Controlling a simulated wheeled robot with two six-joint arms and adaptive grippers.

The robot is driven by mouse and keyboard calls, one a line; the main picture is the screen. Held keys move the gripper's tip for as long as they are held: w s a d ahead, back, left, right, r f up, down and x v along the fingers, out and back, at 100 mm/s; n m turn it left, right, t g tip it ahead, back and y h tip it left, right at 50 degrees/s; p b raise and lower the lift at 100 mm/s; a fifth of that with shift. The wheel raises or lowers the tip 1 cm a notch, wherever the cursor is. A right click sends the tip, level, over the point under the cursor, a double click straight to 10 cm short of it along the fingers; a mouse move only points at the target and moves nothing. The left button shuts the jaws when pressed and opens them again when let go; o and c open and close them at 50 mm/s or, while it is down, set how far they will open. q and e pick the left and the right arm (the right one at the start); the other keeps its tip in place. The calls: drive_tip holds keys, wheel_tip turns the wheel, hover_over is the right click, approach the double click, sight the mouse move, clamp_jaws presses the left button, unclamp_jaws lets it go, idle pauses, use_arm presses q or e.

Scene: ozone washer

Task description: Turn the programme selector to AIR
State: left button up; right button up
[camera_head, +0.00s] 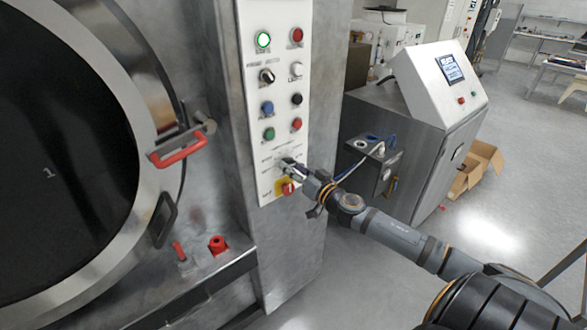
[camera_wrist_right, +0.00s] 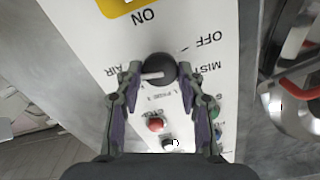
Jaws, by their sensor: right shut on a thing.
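The programme selector (camera_wrist_right: 158,64) is a round dark knob with a white pointer line, on the white control panel (camera_head: 278,85). In the right wrist view its pointer reaches left, towards the printed AIR label (camera_wrist_right: 115,71). OFF is at upper right and MIST at right. My right gripper (camera_wrist_right: 159,76) has its two fingertips on either side of the knob and is shut on it. In the head view my right gripper (camera_head: 292,169) is at the lower panel and hides most of the knob. My left gripper is not in view.
A yellow-backed red switch (camera_head: 287,188) sits just below the selector. Several coloured buttons are above it. The round washer door (camera_head: 135,95) with a red handle (camera_head: 180,150) is at left.

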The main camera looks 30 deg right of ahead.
drive_tip(key=o, duration=1.2)
drive_tip(key=shift+c, duration=0.2)
